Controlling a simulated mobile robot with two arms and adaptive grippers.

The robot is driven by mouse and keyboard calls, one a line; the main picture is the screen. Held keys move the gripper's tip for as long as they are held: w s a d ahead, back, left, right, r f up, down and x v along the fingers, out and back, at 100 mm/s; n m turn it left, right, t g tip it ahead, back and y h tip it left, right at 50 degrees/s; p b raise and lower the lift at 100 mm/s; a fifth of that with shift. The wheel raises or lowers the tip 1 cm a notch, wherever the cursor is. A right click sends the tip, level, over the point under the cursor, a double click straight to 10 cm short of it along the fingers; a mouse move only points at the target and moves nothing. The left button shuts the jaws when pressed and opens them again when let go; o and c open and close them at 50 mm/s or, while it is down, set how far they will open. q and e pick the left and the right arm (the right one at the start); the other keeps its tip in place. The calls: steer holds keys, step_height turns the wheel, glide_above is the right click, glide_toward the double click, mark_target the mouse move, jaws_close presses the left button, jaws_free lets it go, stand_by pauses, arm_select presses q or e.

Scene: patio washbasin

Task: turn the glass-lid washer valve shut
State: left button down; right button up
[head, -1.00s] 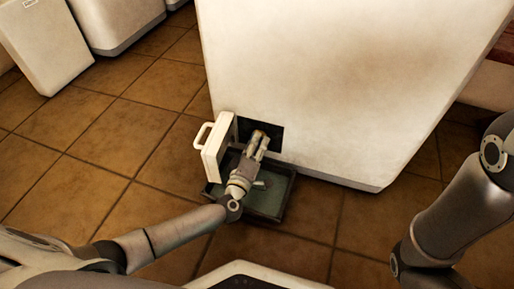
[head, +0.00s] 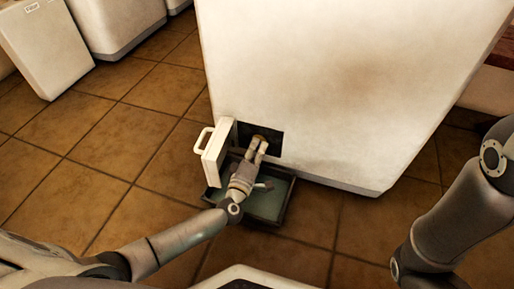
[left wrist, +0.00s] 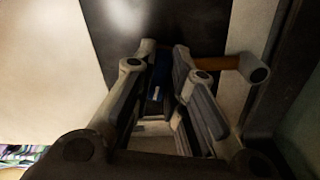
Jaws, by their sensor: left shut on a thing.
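The big white washer (head: 330,80) has a small dark opening (head: 274,136) low on its front. My left gripper (head: 259,147) reaches into this opening, its fingers shut on the valve (head: 259,136), of which only a small yellowish-brown part shows past the fingertips. In the left wrist view, the fingers (left wrist: 164,56) stand close together over a dark part, and an orange-brown stub (left wrist: 221,62) with a grey end sticks out at the right. The fingers hide much of the valve. My right gripper is out of view; no glass lid shows.
A white hatch door (head: 216,148) with a handle stands open left of the opening. A dark-rimmed shallow tray (head: 284,205) lies on the floor below. White appliances (head: 115,22) stand at the back left, with clear tiled floor between.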

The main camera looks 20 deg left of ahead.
arm_select(q)
steer(key=shift+n, duration=1.7)
steer(key=c, duration=1.5)
jaws_free()
steer(key=shift+o, duration=0.2)
